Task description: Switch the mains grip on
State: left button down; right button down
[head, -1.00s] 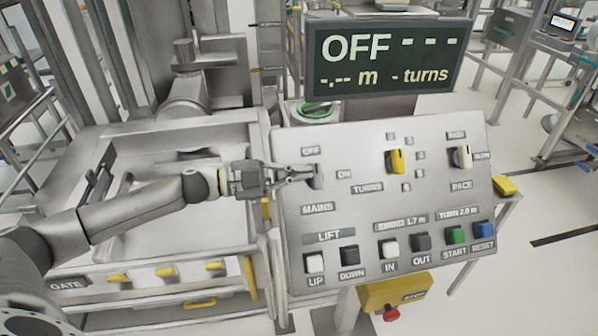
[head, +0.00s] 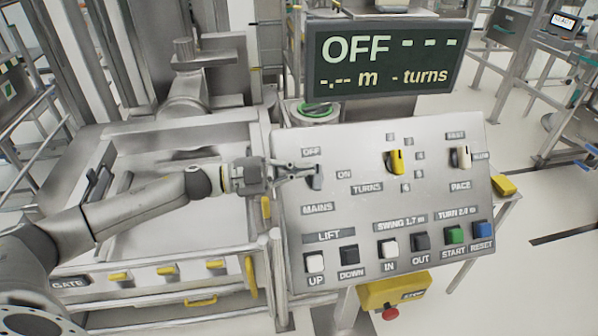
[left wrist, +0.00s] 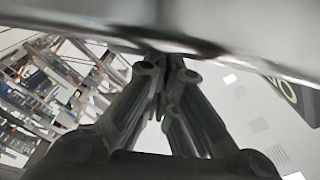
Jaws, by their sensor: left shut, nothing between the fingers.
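The mains switch, a grey knob (head: 316,178), is at the upper left of the sloped control panel (head: 365,262), between the OFF and ON labels and above the MAINS label. My left gripper (head: 313,170) is shut and empty, its fingertips at the top of the knob; I cannot tell whether they touch it. The display (head: 388,58) above the panel reads OFF, with dashes for metres and turns. In the left wrist view the closed fingers (left wrist: 163,75) fill the middle, and the knob cannot be made out. My right gripper is not in view.
The panel also carries a yellow turns knob (head: 396,162), a pace knob (head: 461,158) and a lower row of push buttons, including green START (head: 455,236) and blue RESET (head: 482,230). A yellow box with a red stop button (head: 390,313) hangs below.

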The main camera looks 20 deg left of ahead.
pick_arm(q)
jog(key=shift+w+r, duration=0.1)
jog(key=shift+r, duration=0.05)
jog(key=shift+w+d+r+p, duration=0.5)
jog(key=shift+w+p, duration=0.2)
jog(key=shift+p, duration=0.25)
jog(key=shift+w+d+p, duration=0.3)
jog(key=shift+w+p, duration=0.05)
jog(key=shift+w, duration=0.05)
jog(key=shift+w+d, duration=0.2)
